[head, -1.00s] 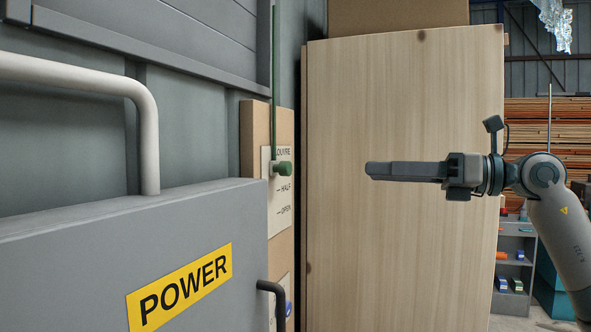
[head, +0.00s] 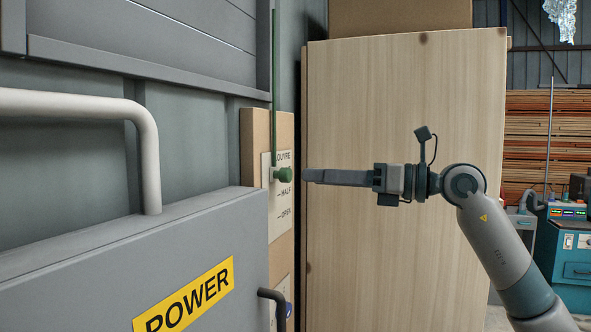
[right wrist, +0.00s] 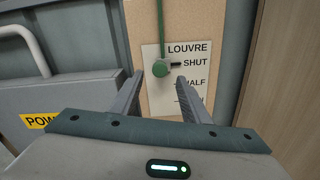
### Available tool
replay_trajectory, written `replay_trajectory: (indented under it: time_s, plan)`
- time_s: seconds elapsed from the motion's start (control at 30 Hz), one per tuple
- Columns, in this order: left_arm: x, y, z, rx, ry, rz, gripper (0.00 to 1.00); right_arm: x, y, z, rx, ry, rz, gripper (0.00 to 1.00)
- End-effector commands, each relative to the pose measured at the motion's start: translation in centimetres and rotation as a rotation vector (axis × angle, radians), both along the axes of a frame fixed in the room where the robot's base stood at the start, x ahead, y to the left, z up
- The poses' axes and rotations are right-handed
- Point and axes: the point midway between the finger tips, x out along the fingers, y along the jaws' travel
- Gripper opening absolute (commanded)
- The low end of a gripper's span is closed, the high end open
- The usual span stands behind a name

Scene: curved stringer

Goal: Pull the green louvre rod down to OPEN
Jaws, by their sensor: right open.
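The green louvre rod (head: 274,80) runs down the wall to a green knob (head: 284,174) in front of a white label plate (head: 281,208). In the right wrist view the knob (right wrist: 161,68) is level with the SHUT mark, above HALF; the lowest mark is hidden behind a finger. My right gripper (head: 308,175) points left in the head view, its tips a little right of the knob. In the right wrist view its open fingers (right wrist: 162,82) are spread to either side below the knob, with nothing between them. My left gripper is not in view.
A grey box with a yellow POWER label (head: 190,301) and a pale pipe handle (head: 148,150) stands at the left. A dark handle (head: 276,296) sits below the plate. A tall wooden panel (head: 400,110) stands behind my right arm.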

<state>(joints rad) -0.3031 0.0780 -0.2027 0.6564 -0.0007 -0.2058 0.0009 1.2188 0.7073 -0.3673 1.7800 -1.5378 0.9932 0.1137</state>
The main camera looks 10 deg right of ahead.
Motion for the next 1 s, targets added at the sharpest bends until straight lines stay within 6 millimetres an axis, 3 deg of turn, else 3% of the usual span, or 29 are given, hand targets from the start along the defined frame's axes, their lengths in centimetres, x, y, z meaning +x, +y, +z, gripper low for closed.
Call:
replay_trajectory:
  time_s: [0.2, 0.4, 0.8, 0.83, 1.0]
  plan:
    - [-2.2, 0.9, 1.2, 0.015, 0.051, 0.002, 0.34, 2.0, 3.0, 0.3, 0.001, 0.001, 0.002, 0.42]
    - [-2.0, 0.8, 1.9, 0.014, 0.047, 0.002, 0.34, 3.1, 4.6, 0.1, 0.001, 0.001, 0.001, 0.42]
    - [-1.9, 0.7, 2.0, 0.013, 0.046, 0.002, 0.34, 3.4, 5.0, 0.0, 0.001, 0.001, 0.0, 0.42]
    - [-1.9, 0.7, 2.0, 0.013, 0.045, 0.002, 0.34, 3.4, 5.0, 0.0, 0.001, 0.001, 0.0, 0.4]
    - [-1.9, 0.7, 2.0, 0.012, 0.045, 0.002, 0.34, 3.4, 5.0, 0.0, 0.001, 0.001, 0.0, 0.0]
